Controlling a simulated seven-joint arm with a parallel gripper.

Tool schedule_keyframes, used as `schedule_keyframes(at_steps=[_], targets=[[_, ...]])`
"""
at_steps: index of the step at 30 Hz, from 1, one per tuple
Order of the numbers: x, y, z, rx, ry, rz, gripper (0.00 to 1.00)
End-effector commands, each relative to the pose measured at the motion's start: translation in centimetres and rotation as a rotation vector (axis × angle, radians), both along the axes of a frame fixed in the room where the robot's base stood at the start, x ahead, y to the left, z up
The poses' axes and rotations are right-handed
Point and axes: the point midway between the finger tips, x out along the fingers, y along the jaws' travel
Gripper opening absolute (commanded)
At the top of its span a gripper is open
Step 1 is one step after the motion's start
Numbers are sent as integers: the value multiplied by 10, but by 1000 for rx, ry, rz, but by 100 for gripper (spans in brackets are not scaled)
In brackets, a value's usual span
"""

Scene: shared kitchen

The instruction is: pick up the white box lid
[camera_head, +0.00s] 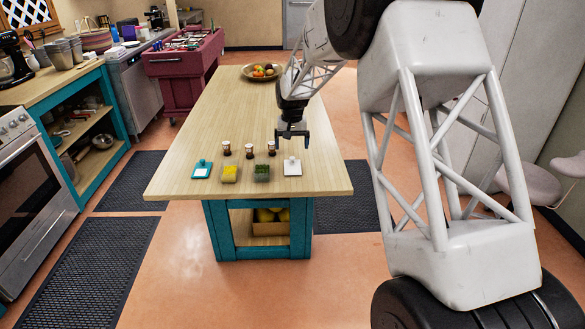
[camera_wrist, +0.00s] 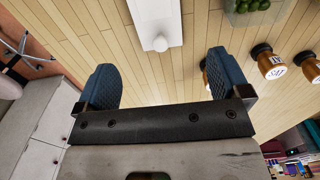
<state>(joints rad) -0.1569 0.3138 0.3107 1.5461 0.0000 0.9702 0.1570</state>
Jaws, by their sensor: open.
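The white box lid (camera_head: 292,167) lies flat on the wooden table near its front edge, right of a box with green contents. In the wrist view the white lid (camera_wrist: 157,14) is at the top middle, with a small knob on it; its far part is cut off by the frame. My gripper (camera_head: 292,136) is open and empty above the table, behind the lid. In the wrist view its two blue fingers (camera_wrist: 160,75) are spread wide, with bare wood between them. The lid is beyond the fingertips and apart from them.
An open box with green contents (camera_head: 262,173), one with yellow contents (camera_head: 229,174) and a teal lid (camera_head: 202,168) lie left of the white lid. Three small jars (camera_head: 249,150) stand behind the boxes, left of my gripper. A fruit bowl (camera_head: 262,72) is at the far end.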

Motion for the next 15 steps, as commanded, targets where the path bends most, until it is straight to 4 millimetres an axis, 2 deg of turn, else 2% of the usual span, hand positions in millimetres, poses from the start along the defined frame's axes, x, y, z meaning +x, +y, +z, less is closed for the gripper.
schedule_keyframes(at_steps=[7, 15], targets=[[0, 0, -19, 0, 2, 0, 95], [0, 0, -23, 0, 0, 0, 95]])
